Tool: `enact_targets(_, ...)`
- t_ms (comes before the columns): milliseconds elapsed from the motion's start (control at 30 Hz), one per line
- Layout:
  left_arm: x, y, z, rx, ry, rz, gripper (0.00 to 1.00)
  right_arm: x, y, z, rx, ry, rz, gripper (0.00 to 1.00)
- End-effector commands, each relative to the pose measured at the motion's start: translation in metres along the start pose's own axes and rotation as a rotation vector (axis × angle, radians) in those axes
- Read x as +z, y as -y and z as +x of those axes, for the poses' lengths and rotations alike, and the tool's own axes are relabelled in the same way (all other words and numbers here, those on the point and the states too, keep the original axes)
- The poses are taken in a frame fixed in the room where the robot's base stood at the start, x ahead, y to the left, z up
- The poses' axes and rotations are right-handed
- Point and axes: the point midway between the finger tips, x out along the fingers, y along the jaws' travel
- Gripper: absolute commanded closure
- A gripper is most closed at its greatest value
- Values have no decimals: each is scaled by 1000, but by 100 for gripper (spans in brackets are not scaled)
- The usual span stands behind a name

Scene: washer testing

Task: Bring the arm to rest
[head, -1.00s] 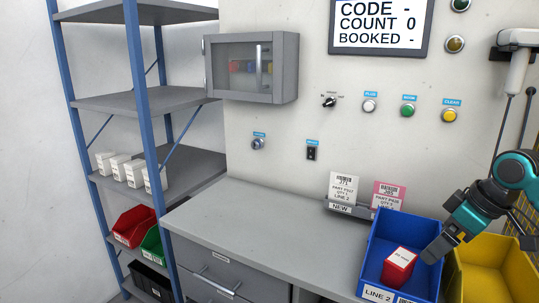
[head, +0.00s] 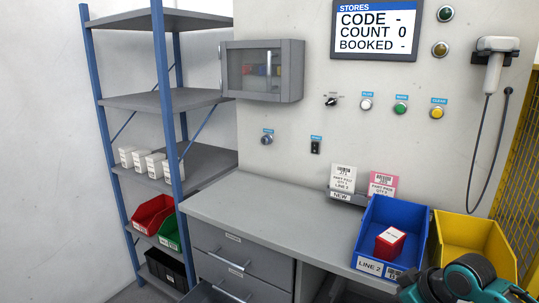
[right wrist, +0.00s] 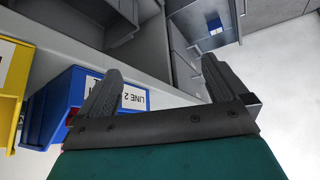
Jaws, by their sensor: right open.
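My right arm (head: 465,282) shows at the bottom right of the head view, low in front of the blue and yellow bins. My right gripper (right wrist: 160,82) shows in the right wrist view with its two grey fingers wide apart and nothing between them. The blue bin (right wrist: 62,100) labelled LINE 2 is left of the fingers in that view, partly behind the left finger. My left gripper is not in view.
A red box (head: 390,243) sits in the blue bin (head: 372,268), beside the yellow bin (head: 480,240). A lower drawer (head: 208,293) stands pulled out under the grey bench (head: 270,212). A shelf rack (head: 165,100) stands left. The bench's left part is clear.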

Motion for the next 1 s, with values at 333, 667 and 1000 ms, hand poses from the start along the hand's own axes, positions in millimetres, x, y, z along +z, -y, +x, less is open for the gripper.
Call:
enact_targets(333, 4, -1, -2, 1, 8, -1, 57, 74, 114, 70, 63, -233, 153, 0)
enact_targets(667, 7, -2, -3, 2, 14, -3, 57, 147, 177, 55, 217, -354, 272, 0)
enact_targets(1000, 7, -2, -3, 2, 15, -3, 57, 163, 187, 45, 262, -373, 280, 0)
